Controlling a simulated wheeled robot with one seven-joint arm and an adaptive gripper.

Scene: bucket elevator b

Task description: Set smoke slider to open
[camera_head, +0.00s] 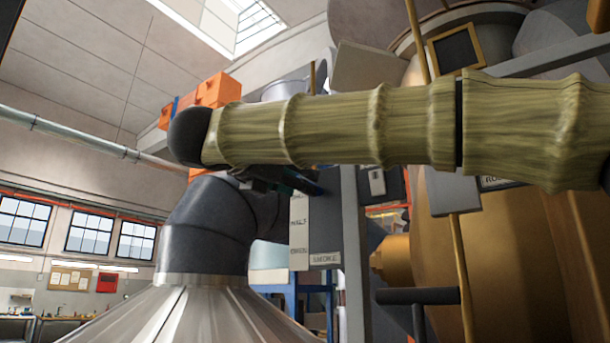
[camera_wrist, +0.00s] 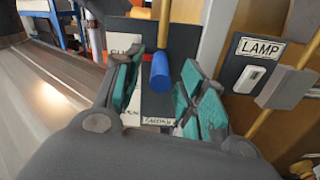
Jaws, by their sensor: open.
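The smoke slider panel (camera_head: 326,225) is a grey upright plate with a white label strip (camera_head: 299,235) and a "SMOKE" tag (camera_head: 325,259) at its bottom. The lower strip words seem to read "HALF" and "OPEN"; the upper one is partly hidden. In the wrist view a blue cylindrical handle (camera_wrist: 160,72) with a red piece behind it stands beside the strip (camera_wrist: 126,42), nearer its upper end. My gripper (camera_wrist: 162,64) is open, with its teal-padded fingers on either side of the handle. Contact cannot be told. In the head view my gripper (camera_head: 300,181) is mostly hidden under my arm.
A "LAMP" switch panel (camera_wrist: 250,70) stands right of my gripper. A brass rod (camera_wrist: 166,22) rises behind the handle. A large dark pipe (camera_head: 210,225) on a metal hood (camera_head: 185,315) is at left, and a big brass vessel (camera_head: 510,260) is at right.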

